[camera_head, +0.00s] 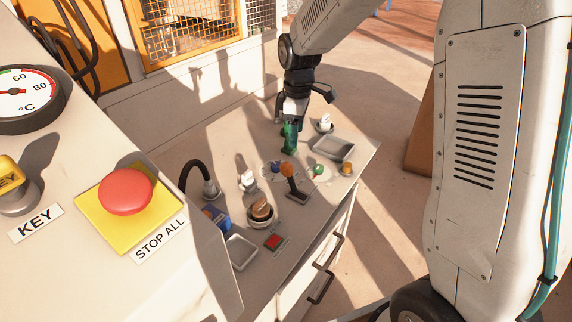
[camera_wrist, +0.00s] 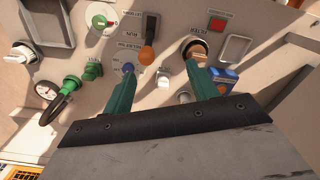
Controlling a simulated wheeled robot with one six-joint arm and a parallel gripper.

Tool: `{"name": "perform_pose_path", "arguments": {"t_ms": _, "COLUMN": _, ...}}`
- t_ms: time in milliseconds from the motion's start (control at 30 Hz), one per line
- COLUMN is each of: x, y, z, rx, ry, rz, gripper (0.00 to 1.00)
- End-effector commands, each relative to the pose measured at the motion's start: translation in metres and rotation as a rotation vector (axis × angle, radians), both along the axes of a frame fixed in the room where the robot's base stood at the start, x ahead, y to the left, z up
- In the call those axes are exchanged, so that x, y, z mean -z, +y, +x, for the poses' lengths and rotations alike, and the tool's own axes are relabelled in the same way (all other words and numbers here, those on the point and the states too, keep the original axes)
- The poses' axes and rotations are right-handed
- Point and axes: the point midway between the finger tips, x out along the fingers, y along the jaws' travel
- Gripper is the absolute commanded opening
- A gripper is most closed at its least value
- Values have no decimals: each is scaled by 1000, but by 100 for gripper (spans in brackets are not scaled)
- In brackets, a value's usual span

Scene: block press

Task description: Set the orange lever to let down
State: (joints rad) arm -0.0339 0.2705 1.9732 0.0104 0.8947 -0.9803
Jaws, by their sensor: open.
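The orange lever has a round orange knob (camera_head: 287,170) on a dark arm, rising from a dark slotted base on the bench top. In the head view it leans up and to the left. In the wrist view the knob (camera_wrist: 147,55) shows below its dark base, with small labels beside it that I cannot read surely. My gripper (camera_head: 289,149) is above the bench, a little beyond the lever in the head view. In the wrist view its green fingers (camera_wrist: 160,67) are apart and empty, with the knob showing between and beyond their tips.
A grey tray (camera_head: 333,147) lies at the right. A black hose (camera_head: 193,172) rises at the left. A red button (camera_head: 273,242) sits nearer the front.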

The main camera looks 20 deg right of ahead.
Motion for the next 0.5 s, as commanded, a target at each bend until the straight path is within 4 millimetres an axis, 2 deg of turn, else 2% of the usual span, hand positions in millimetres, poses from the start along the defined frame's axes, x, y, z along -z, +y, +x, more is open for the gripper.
{"name": "perform_pose_path", "arguments": {"t_ms": 33, "x": 21, "y": 2, "z": 15, "rx": -50, "ry": 13, "rz": 0, "gripper": 59}}
{"name": "perform_pose_path", "arguments": {"t_ms": 200, "x": 66, "y": 7, "z": 47, "rx": -182, "ry": 24, "rz": 3, "gripper": 59}}
{"name": "perform_pose_path", "arguments": {"t_ms": 333, "x": 83, "y": 8, "z": 57, "rx": -228, "ry": 27, "rz": 3, "gripper": 59}}
{"name": "perform_pose_path", "arguments": {"t_ms": 500, "x": 101, "y": 8, "z": 58, "rx": -239, "ry": 29, "rz": 3, "gripper": 59}}
